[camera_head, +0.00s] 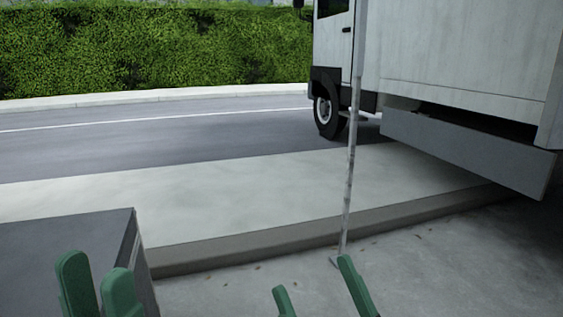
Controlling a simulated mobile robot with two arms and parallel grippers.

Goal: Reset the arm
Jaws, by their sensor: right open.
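My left gripper (94,270) shows as two green fingers at the bottom left, in front of a dark grey box-like surface. A narrow gap shows between the fingers, with nothing seen held in it. My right gripper (312,275) shows as two green fingers at the bottom middle. They stand well apart, with only pavement seen between them. The lower parts of both grippers and both arms are cut off by the bottom edge. A white truck (460,50) stands at the upper right, beyond both grippers.
A thin upright pole (350,165) rises just behind the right gripper's right finger. The grey box (60,235) fills the lower left. A kerb (250,243) crosses the middle; a road (180,135) and hedge (150,50) lie beyond. Open pavement (450,265) lies at the lower right.

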